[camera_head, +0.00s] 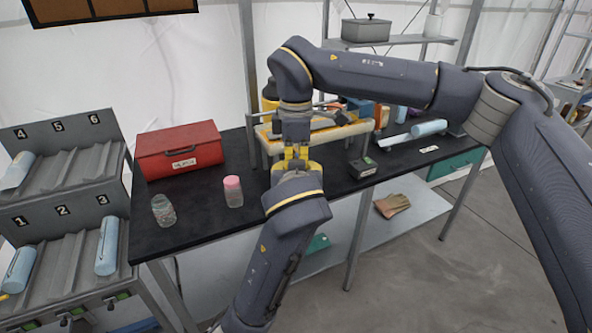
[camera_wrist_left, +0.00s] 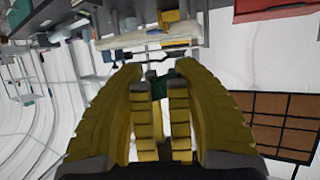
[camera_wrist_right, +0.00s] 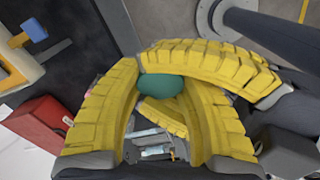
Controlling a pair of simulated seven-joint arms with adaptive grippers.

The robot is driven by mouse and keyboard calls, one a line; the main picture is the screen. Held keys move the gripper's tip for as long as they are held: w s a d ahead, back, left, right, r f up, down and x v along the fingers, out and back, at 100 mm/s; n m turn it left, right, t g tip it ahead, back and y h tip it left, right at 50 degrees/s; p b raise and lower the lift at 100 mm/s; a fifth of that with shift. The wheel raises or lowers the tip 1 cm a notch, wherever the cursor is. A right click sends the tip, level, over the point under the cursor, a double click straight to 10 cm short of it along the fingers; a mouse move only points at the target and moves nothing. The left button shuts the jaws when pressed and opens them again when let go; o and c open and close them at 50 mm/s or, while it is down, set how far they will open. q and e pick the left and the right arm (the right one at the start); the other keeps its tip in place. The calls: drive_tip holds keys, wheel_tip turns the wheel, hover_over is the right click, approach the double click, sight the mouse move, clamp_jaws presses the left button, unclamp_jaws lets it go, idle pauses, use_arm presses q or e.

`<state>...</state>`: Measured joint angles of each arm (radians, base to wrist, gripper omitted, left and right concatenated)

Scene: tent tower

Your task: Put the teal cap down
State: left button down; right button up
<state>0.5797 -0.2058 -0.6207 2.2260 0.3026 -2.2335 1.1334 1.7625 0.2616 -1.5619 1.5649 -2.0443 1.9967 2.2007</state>
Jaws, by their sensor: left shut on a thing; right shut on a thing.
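The teal cap (camera_wrist_right: 160,86) shows as a rounded teal shape between yellow fingers in the right wrist view. A dark teal sliver of it (camera_wrist_left: 158,86) shows between the fingers in the left wrist view. My right gripper (camera_head: 292,150) points down over the table and is shut on the cap. My left gripper (camera_head: 299,168) reaches up from the front, meets the right one, and is also shut on the cap, its fingers crossing the right fingers. In the head view the cap is hidden by the grippers. A clear jar (camera_head: 163,210) stands on the black table (camera_head: 205,220).
A pink-lidded jar (camera_head: 233,191) and a red toolbox (camera_head: 180,150) stand at the left of the table. A yellow-topped stand (camera_head: 345,131) is behind the grippers. A small dark device (camera_head: 362,167) lies to their right. A numbered rack (camera_head: 70,215) is at far left.

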use_arm(q)
drive_tip(key=c, duration=0.9)
unclamp_jaws()
drive_tip(key=shift+f, duration=0.1)
drive_tip(key=shift+s+a+f+m+g+h, duration=0.4)
drive_tip(key=shift+f+m+g+h, duration=0.85)
drive_tip(key=shift+f+m+h, duration=0.8)
drive_tip(key=shift+s+a+f+m+g+h, duration=0.4)
drive_tip(key=shift+f+m+g+h, duration=0.8)
drive_tip(key=shift+f+m+h, duration=0.9)
drive_tip(key=shift+s+a+f+m+g+h, duration=0.25)
drive_tip(key=shift+s+f+m+g+h, duration=0.2)
drive_tip(key=shift+f+m+g+h, duration=1.2)
